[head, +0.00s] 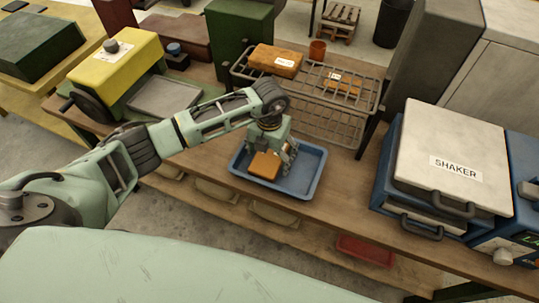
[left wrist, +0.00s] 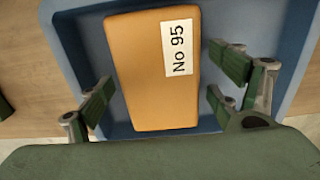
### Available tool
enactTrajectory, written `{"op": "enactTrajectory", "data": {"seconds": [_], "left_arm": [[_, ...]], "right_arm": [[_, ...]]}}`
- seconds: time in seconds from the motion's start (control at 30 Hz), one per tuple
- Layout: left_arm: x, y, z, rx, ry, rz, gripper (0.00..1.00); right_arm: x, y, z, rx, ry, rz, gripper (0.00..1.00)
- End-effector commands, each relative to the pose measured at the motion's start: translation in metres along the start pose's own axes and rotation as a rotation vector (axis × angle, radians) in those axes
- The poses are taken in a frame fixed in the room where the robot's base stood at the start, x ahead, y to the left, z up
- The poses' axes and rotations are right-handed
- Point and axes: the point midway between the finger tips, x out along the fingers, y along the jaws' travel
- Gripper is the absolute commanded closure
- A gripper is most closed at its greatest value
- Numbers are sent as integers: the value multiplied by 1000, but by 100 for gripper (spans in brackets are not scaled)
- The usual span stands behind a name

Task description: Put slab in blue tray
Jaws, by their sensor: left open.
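An orange-brown slab (head: 264,165) lies in the blue tray (head: 312,170) on the bench. In the left wrist view the slab (left wrist: 150,75) has a white "No 95" label, with the blue tray (left wrist: 70,45) around it. My left gripper (head: 271,152) is above the tray, pointing down at the slab. In the left wrist view its open fingers (left wrist: 166,84) stand on both sides of the slab, with gaps between them and it. Whether the slab rests flat on the tray floor is hard to tell. My right gripper is not in view.
A yellow roller machine (head: 115,68) stands left, a shaker (head: 450,150) right. A red tray (head: 365,250) sits on the lower shelf.

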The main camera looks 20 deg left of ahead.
Motion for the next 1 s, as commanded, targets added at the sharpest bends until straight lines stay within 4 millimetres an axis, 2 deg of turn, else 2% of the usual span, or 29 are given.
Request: {"op": "enactTrajectory", "data": {"seconds": [0.2,0.37,0.8,1.0], "left_arm": [[-1,0,0,0,0,0,15],[-11,0,1,0,-4,-1,15],[-98,0,1,0,-4,0,15],[-120,0,1,0,-2,1,15]], "right_arm": [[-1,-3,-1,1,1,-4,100],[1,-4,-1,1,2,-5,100],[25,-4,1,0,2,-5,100],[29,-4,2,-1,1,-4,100]]}}
